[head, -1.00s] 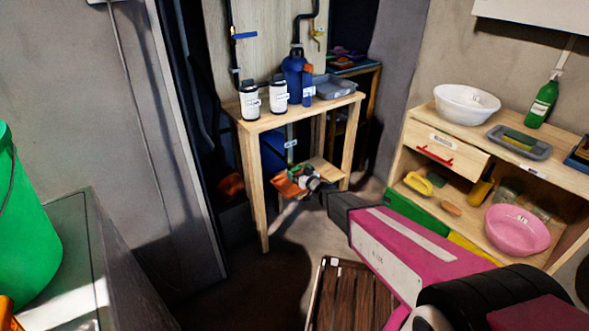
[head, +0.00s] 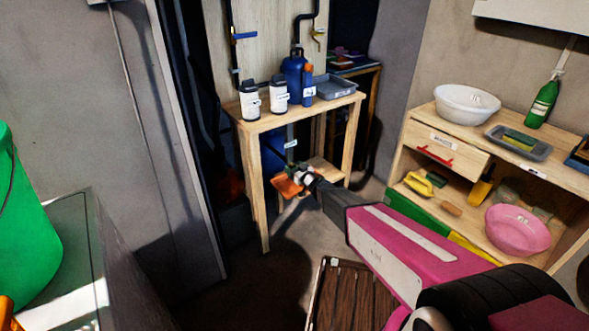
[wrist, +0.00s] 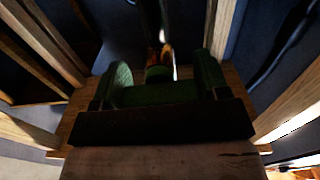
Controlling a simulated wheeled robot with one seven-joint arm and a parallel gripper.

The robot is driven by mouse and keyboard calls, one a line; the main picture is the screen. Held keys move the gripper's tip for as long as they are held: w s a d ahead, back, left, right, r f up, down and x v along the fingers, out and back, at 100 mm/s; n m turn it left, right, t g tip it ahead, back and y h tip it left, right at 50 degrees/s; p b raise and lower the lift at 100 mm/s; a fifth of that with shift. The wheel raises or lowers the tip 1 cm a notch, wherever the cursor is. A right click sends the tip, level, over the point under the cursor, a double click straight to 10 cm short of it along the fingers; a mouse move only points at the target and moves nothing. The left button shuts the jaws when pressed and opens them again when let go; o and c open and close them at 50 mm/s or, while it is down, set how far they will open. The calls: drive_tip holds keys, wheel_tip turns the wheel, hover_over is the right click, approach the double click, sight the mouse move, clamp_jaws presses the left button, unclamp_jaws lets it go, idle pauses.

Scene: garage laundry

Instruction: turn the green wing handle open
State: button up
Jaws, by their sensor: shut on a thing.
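The green wing handle (wrist: 160,96) lies across the wrist view, in front of a brass-coloured fitting on an upright pipe. My gripper (wrist: 162,80) is shut on it, with one finger at each side. In the head view my gripper (head: 300,175) is under the wooden table, at the pipe below its top. There the handle is small and mostly hidden by my gripper, so its angle is hard to tell.
The wooden table (head: 262,127) has legs and a low shelf around my gripper. White canisters, a blue jug (head: 293,75) and a grey tray (head: 335,88) stand on top. A slatted wooden crate (head: 350,295) is on the floor below my arm. A wooden cabinet (head: 450,128) stands at right.

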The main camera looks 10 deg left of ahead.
drive_tip(key=shift+n, duration=0.4)
drive_tip(key=n, duration=0.3)
drive_tip(key=shift+n, duration=0.4)
drive_tip(key=n, duration=0.4)
drive_tip(key=shift+n, duration=0.3)
drive_tip(key=n, duration=0.4)
drive_tip(key=shift+s, duration=0.1)
drive_tip(key=n, duration=0.4)
drive_tip(key=shift+f, duration=0.1)
drive_tip(key=shift+n, duration=0.5)
drive_tip(key=o, duration=0.9)
drive_tip(key=shift+o, duration=0.2)
